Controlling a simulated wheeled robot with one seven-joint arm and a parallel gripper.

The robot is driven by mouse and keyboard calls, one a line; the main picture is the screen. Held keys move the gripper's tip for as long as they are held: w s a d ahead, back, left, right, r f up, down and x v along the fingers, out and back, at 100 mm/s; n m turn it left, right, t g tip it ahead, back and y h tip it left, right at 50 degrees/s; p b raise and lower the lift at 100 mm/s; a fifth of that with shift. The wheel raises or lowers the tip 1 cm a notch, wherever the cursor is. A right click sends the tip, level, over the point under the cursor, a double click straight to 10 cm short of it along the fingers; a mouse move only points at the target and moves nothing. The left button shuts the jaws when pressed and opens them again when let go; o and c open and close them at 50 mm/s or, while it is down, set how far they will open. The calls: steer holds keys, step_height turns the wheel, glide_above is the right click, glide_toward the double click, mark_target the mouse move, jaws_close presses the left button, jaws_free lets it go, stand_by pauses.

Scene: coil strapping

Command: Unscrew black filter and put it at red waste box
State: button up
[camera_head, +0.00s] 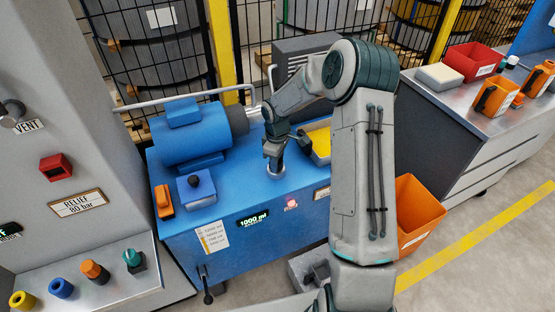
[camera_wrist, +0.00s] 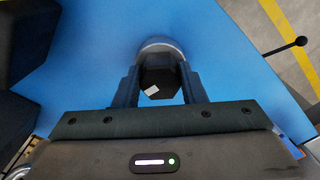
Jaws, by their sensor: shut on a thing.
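The black filter (camera_wrist: 160,82) sits between my two gripper fingers in the wrist view, with a small white label on it. A round silver rim (camera_wrist: 160,44) shows just beyond it on the blue bench top. My gripper (camera_head: 274,160) points down over this mount in the head view and is shut on the filter. The filter is mostly hidden by the fingers in the head view. A red box (camera_head: 473,62) with a white label stands on the grey counter at the back right. Whether the filter is threaded in or loose cannot be seen.
A blue motor (camera_head: 190,137) stands left of my gripper on the blue bench (camera_head: 270,215). An orange bin (camera_head: 417,212) stands right of the bench. Orange devices (camera_head: 495,95) and a pale box (camera_head: 439,77) share the counter.

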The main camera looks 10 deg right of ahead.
steer(key=shift+s+f+n, duration=0.1)
steer(key=shift+f+n, duration=0.1)
steer(key=shift+n, duration=0.4)
steer(key=o, duration=1.4)
steer(key=shift+c, duration=0.2)
steer(key=shift+r, duration=0.1)
steer(key=shift+r, duration=0.1)
step_height(320, 180, up, 4)
steer(key=p, duration=0.3)
steer(key=shift+f, duration=0.25)
steer(key=shift+f, duration=0.1)
